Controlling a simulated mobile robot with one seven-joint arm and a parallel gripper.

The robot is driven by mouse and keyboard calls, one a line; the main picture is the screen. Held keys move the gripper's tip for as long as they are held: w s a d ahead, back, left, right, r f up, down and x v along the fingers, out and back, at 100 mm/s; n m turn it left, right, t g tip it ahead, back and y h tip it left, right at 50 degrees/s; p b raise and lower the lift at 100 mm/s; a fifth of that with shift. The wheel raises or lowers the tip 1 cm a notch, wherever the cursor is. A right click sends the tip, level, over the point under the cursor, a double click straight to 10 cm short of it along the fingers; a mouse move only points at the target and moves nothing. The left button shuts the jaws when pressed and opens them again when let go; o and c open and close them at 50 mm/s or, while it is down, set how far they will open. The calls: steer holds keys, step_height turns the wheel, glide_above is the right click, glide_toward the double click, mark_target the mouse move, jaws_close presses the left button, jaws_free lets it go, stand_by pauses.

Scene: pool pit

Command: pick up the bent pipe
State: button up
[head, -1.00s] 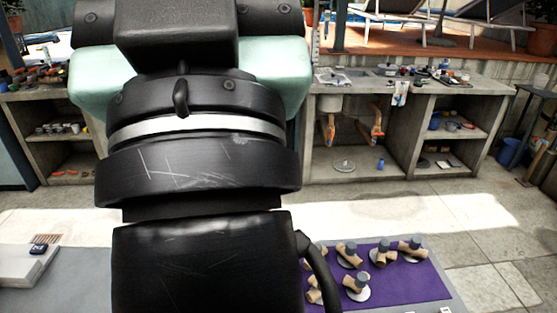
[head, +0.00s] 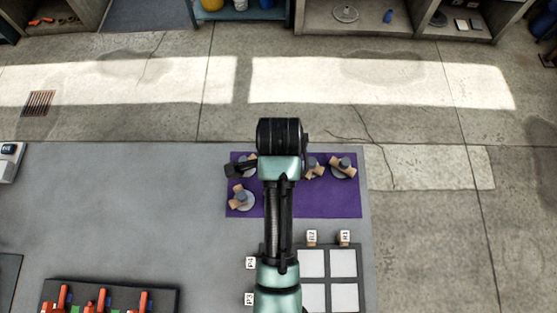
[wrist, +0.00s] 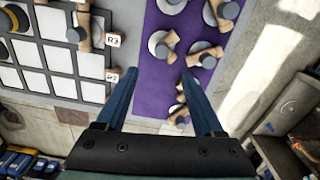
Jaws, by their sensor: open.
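Several tan pipe pieces with grey ends stand on pale round discs on a purple mat (head: 345,205). In the head view one pipe piece (head: 240,197) is at the mat's left and another pipe piece (head: 342,165) at its upper right; my arm hides the middle. I cannot tell which one is the bent pipe. In the wrist view, pipe pieces show on the mat (wrist: 153,90), including one (wrist: 163,45) ahead of my gripper (wrist: 158,72) and one (wrist: 206,57) to its right. My gripper is open with nothing held between its blue fingers.
A grid of white squares (head: 343,263) with labelled blocks lies beside the mat; tan pieces (wrist: 83,30) show by it in the wrist view. A dark tray with red-orange parts (head: 103,299) is at lower left. The grey surface (head: 130,210) left of the mat is clear.

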steer(key=f, duration=0.5)
steer(key=shift+a+f, duration=0.25)
steer(key=shift+f, duration=0.05)
steer(key=shift+w+f+p, duration=0.1)
steer(key=shift+f+p, duration=0.7)
steer(key=shift+f, duration=2.05)
jaws_close()
